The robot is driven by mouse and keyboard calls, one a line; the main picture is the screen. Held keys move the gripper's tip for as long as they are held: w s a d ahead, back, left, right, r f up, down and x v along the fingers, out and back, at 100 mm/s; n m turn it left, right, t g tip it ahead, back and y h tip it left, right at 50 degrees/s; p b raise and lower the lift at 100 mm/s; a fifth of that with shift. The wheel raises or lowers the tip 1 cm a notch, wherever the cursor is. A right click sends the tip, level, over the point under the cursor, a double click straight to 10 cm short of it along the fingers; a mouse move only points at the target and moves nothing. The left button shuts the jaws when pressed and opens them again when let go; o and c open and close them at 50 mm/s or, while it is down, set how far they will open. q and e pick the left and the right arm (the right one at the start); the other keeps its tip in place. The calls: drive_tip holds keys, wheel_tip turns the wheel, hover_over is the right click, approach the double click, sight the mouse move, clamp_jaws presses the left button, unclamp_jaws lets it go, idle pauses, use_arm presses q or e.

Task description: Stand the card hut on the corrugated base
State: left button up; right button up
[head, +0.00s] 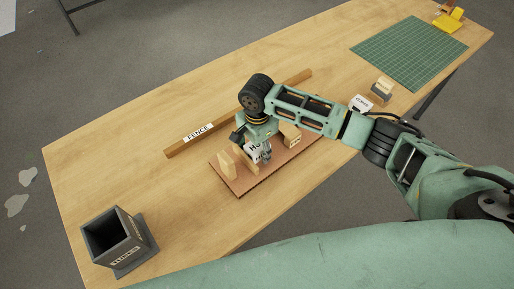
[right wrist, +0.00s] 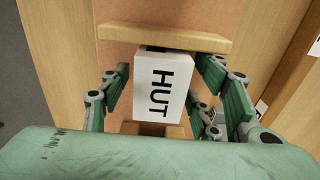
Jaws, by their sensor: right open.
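The card hut, a white block marked HUT (right wrist: 160,88), shows between the fingers of my right gripper (right wrist: 172,95) in the right wrist view. Gaps show on both sides of it, so the fingers are open around it. In the head view the hut (head: 255,153) is partly hidden behind my right gripper (head: 265,154), which points down over the brown corrugated base (head: 245,187). The hut appears to stand on the base, between wooden pieces; its underside contact is hidden. My left gripper is out of view.
A wooden piece (head: 228,163) stands on the base left of the hut, another (head: 291,135) on its right. The FENCE strip (head: 196,134) lies behind. A dark open box (head: 118,240) stands front left. Small blocks (head: 382,86) and a green cutting mat (head: 410,52) lie right.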

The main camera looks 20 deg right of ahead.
wheel_tip(320, 180, up, 12)
drive_tip(key=b, duration=0.1)
drive_tip(key=shift+f, duration=0.1)
idle(0.6)
